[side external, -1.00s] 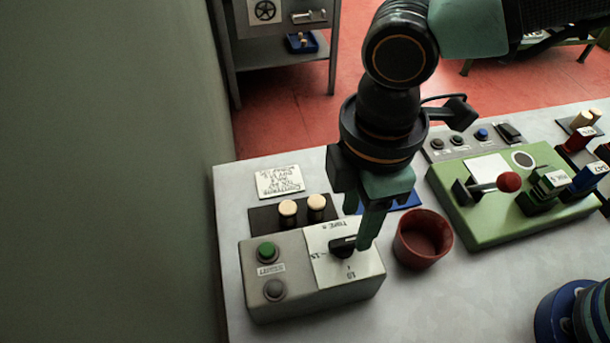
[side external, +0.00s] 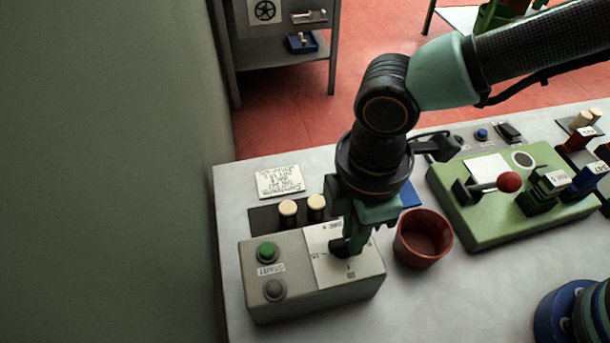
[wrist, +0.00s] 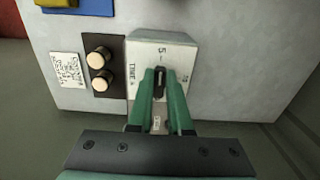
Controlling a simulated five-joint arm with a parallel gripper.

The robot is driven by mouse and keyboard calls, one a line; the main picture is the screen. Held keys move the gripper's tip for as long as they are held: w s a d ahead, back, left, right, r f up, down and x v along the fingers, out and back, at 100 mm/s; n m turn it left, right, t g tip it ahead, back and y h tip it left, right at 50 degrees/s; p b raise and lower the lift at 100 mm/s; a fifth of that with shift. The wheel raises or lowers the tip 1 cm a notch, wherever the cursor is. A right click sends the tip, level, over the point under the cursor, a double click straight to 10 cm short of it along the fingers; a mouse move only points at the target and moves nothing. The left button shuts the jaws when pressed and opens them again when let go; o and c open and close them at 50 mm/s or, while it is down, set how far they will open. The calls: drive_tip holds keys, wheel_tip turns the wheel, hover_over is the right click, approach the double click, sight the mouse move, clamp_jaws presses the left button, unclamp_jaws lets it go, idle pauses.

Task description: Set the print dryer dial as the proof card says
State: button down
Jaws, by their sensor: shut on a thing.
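The dryer box (side external: 322,292) is grey and stands at the near left of the table. Its white dial plate (side external: 362,268) carries printed marks and a black dial knob (side external: 337,247). My gripper (side external: 346,246) points down with its green fingers shut on the knob. In the wrist view, my gripper (wrist: 160,98) has a finger on each side of the dark knob (wrist: 159,82). The white proof card (side external: 279,181) lies behind the box, with handwriting too small to read here. It also shows in the wrist view (wrist: 67,70).
A green START button (side external: 267,251) and a grey button (side external: 274,290) sit on the box's left. Two cork stoppers (side external: 302,208) stand on a dark mat behind it. A red cup (side external: 422,240) is close on the right, and a green lever panel (side external: 500,228) lies beyond.

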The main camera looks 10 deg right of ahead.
drive_tip(key=shift+m, duration=0.3)
drive_tip(key=m, duration=0.3)
drive_tip(key=shift+s+m, duration=0.2)
drive_tip(key=shift+m, duration=0.1)
drive_tip(key=m, duration=0.4)
drive_tip(key=shift+s+a+r+m, duration=0.1)
drive_tip(key=shift+s+a+m, duration=0.05)
drive_tip(key=shift+m, duration=0.15)
drive_tip(key=m, duration=0.4)
drive_tip(key=shift+s+a+m, duration=0.1)
drive_tip(key=shift+a+m, duration=0.1)
drive_tip(key=shift+m, duration=0.1)
drive_tip(key=shift+a+m, duration=0.2)
drive_tip(key=shift+m, duration=2)
drive_tip(key=c, duration=0.8)
unclamp_jaws()
drive_tip(key=shift+c, duration=0.2)
